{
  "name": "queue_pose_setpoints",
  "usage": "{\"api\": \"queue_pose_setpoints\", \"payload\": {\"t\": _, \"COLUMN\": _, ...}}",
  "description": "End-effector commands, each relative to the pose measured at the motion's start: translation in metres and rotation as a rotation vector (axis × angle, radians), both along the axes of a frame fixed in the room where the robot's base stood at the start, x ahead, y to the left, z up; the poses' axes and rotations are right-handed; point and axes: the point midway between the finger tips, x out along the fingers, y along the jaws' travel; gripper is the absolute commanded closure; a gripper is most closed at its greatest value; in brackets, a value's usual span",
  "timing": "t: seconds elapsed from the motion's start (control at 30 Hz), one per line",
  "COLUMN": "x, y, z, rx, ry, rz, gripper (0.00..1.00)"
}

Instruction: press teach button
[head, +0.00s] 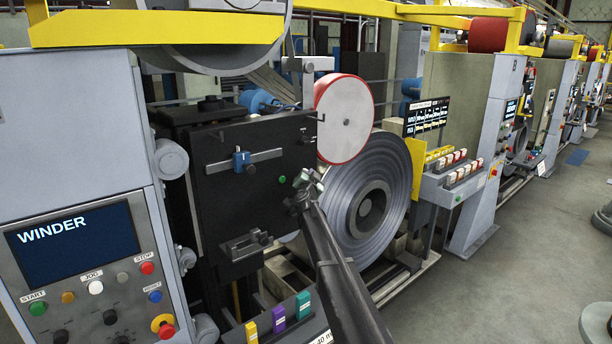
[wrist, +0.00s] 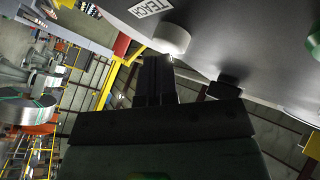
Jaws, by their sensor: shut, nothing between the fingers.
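In the wrist view a grey panel carries a label reading "TEACH" or part of it (wrist: 150,8). A round white button (wrist: 171,38) stands out from the panel beside that label. My gripper (wrist: 154,62) is shut and empty, with its tips close below the white button; I cannot tell whether they touch it. In the head view my gripper (head: 303,190) is in front of the black plate (head: 240,190) of the machine. I cannot make out the teach button in the head view.
A green button (head: 282,180) sits on the black plate; a green part (wrist: 314,42) shows at the right of the wrist view. A steel coil (head: 392,190) and a red-rimmed roll (head: 345,118) stand right of my gripper. The winder console (head: 85,255) is at left.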

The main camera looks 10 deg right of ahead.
Motion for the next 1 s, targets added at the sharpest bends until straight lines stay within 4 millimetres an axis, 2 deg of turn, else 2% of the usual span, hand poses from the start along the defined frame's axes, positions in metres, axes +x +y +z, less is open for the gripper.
{"api": "queue_pose_setpoints", "payload": {"t": 0.43, "x": 0.0006, "y": 0.0004, "z": 0.0000, "rx": 0.000, "ry": 0.000, "rz": 0.000, "gripper": 1.00}}
{"api": "queue_pose_setpoints", "payload": {"t": 0.67, "x": 0.0083, "y": 0.0051, "z": -0.0001, "rx": 0.000, "ry": -0.001, "rz": 0.001, "gripper": 1.00}}
{"api": "queue_pose_setpoints", "payload": {"t": 1.0, "x": 0.0062, "y": 0.0042, "z": -0.0002, "rx": 0.000, "ry": 0.000, "rz": 0.000, "gripper": 1.00}}
